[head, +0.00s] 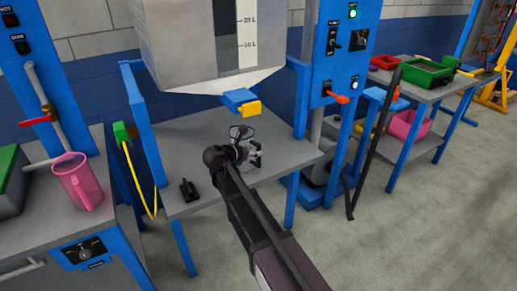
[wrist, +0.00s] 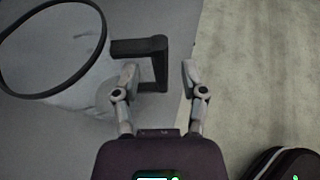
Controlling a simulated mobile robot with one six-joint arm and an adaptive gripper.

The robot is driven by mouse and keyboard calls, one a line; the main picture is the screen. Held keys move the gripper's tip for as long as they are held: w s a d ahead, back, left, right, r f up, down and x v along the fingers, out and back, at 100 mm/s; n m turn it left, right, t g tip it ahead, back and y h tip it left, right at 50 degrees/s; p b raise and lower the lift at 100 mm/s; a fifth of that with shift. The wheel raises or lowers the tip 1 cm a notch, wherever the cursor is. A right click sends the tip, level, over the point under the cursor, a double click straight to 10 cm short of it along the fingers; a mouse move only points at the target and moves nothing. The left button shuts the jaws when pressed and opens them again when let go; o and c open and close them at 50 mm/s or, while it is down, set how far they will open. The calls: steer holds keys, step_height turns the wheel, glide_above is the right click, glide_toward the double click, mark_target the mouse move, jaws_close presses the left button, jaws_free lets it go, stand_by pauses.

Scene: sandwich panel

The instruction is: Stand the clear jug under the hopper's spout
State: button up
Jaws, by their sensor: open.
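The clear jug (head: 241,132) has a dark rim and a black handle. It stands upright on the grey table (head: 195,150), below the hopper's spout (head: 239,97) in the head view; I cannot tell whether it is exactly under it. In the wrist view the jug (wrist: 85,93) is at the left, with its black handle (wrist: 159,66) pointing right. My gripper (head: 257,155) is open at the handle side of the jug. In the wrist view my gripper (wrist: 159,72) has a finger on each side of the handle's upright bar, with no clear grip on it.
A yellow piece (head: 250,108) sits at the spout. A small black object (head: 189,190) lies on the table's front left. A pink jug (head: 77,182) stands on the left bench. A blue control post (head: 337,75) rises at the right. The table edge runs close beside my gripper.

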steer(key=p+v, duration=0.3)
steer(key=v, duration=0.6)
steer(key=shift+d, duration=0.1)
stand_by(0.5)
steer(key=s+d+f+m+g, duration=0.1)
steer(key=d+f+m+g, duration=0.1)
steer(key=d+m, duration=0.3)
steer(key=s+d+f+m+g, duration=0.2)
steer(key=d+f+m, duration=0.1)
steer(key=d, duration=0.5)
steer(key=s+d+f+m+g+y, duration=0.3)
steer(key=s+d+m, duration=0.4)
steer(key=m, duration=0.3)
steer(key=s+d+f+m+g+y, duration=0.3)
steer(key=s+d+m+y, duration=0.2)
steer(key=d+m, duration=0.5)
steer(key=shift+s+f+g+y, duration=0.2)
steer(key=shift+s+g+y, duration=0.1)
steer(key=shift+s, duration=0.9)
